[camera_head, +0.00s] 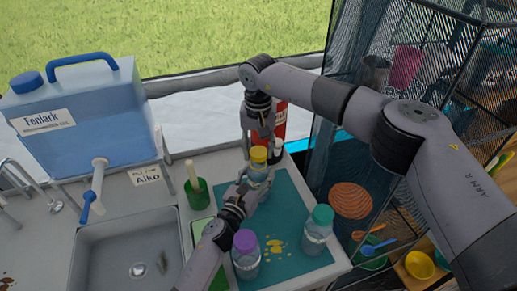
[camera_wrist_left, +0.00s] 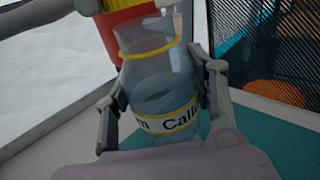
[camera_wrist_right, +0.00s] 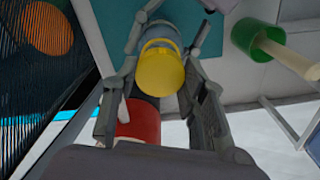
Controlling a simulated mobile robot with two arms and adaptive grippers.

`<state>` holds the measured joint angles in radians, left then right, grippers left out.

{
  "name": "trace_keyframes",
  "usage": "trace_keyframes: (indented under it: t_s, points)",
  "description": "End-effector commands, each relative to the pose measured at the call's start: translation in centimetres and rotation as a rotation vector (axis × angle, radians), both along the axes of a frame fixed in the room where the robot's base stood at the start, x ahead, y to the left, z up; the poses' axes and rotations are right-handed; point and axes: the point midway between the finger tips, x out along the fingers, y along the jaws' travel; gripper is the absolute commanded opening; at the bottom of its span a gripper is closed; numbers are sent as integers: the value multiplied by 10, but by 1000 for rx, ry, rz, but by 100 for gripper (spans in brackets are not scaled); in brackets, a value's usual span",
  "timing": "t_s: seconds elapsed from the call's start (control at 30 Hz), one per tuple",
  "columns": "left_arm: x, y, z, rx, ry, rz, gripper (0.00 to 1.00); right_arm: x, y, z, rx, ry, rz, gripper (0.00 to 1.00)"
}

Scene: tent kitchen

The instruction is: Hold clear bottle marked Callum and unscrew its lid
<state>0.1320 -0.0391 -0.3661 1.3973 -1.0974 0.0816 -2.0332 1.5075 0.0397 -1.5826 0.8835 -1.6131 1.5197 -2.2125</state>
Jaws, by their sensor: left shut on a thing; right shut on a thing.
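The clear bottle marked Callum (camera_wrist_left: 165,90) stands upright over the teal mat, with a cream label and a yellow ring below its neck. My left gripper (camera_head: 257,180) is shut around its body from the front; its fingers flank the label in the left wrist view (camera_wrist_left: 160,110). My right gripper (camera_head: 262,146) comes from above and is shut on the yellow lid (camera_wrist_right: 160,70), which has a loop. The lid also shows in the head view (camera_head: 259,154).
A purple-lidded bottle (camera_head: 246,259) and a teal-lidded bottle (camera_head: 316,238) stand on the mat's (camera_head: 290,205) front part. A green cup (camera_head: 197,194) is left of it, beside the sink (camera_head: 125,250). A red cylinder (camera_head: 280,122) stands close behind. A mesh shelf (camera_head: 345,130) is on the right.

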Motion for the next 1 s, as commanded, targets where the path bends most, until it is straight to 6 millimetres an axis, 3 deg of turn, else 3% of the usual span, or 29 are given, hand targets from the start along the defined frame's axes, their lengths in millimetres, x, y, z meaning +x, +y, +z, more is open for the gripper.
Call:
trace_keyframes:
  t_s: [0.17,0.5,0.7,0.73,1.0]
  points:
    - [0,0,-1,0,2,0,0,0,0,3,0,-1,0,6]
    - [0,0,-1,0,2,0,0,0,0,39,0,-1,0,6]
    - [0,0,-1,0,2,0,0,0,0,40,0,0,0,6]
    - [0,0,-1,0,2,0,53,0,0,40,0,0,0,6]
    - [0,0,-1,0,1,0,71,0,0,40,0,0,0,6]
